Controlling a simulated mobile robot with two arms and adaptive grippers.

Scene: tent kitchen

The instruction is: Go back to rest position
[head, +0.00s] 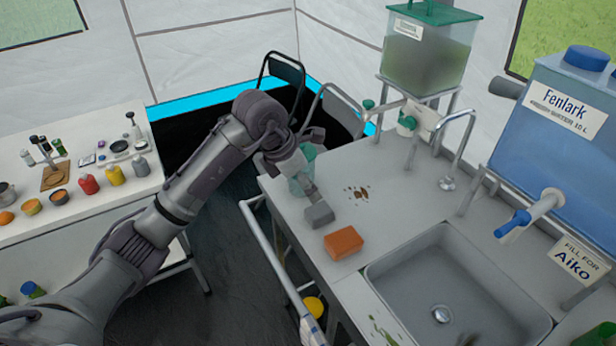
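My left arm reaches in from the left, and my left gripper (312,188) points down over the left part of the sink counter (390,190). A green translucent cup (296,184) is partly hidden behind the gripper. A small grey block (320,215) is right at the fingertips. I cannot tell whether the fingers touch it or are closed on anything. An orange sponge-like block (343,243) lies on the counter by the sink, apart from the gripper. My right gripper is not in view.
The sink basin (395,270) is at lower right. A blue water tank (565,150) and a green-lidded dispenser (428,50) stand behind it. A brown spill (356,192) marks the counter. A white table (110,185) with bottles is at left; chairs (336,112) stand behind the arm.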

